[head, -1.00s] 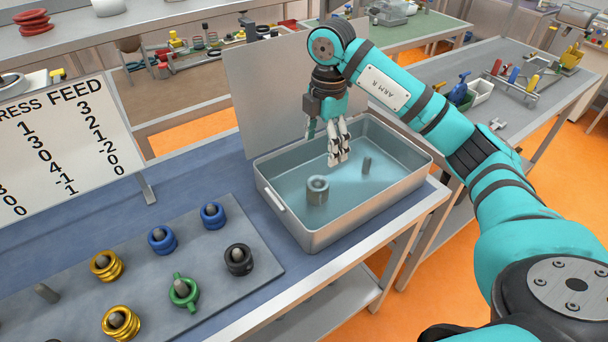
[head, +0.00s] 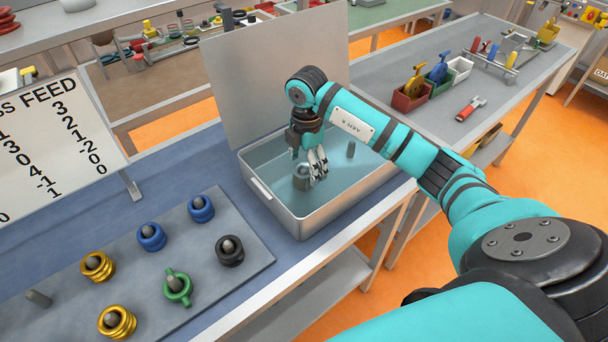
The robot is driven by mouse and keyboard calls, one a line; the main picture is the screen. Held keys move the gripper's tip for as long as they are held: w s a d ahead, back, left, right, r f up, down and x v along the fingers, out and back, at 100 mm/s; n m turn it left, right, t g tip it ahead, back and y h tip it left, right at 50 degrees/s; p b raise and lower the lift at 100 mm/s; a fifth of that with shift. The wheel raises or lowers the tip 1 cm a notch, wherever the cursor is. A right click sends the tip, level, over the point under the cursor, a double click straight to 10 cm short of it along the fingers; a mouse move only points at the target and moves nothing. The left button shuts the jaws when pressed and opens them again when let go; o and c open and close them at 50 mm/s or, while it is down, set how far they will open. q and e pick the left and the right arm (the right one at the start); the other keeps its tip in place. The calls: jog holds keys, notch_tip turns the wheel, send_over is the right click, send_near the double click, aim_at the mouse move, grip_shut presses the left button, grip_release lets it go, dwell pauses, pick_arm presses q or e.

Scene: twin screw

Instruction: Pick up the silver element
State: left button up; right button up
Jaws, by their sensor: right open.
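The silver element (head: 301,182) is a grey ring-shaped piece in the left part of a metal tray (head: 322,221) holding clear bluish liquid. My right gripper (head: 317,172) points down into the tray, open, with its fingers at the silver element's right upper side. The fingers partly cover the element, and I cannot tell whether they touch it. A short grey peg (head: 351,149) stands farther right in the tray. My left gripper is not in view.
A grey board (head: 205,262) left of the tray carries several pegs with gold, blue, green and black elements. An upright panel (head: 270,75) stands behind the tray. A sign with numbers (head: 60,140) stands at left. A side table at right holds coloured bins and tools.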

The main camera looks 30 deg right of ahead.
aim_at(303, 171)
jog(key=f+p, duration=0.1)
jog(key=f, duration=0.2)
jog(key=shift+a+f+p, duration=0.35)
jog(key=shift+f, duration=0.7)
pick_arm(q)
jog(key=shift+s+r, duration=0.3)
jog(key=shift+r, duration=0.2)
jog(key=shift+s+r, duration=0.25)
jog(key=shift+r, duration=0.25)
pick_arm(e)
jog(key=shift+w+r, duration=0.1)
grip_shut()
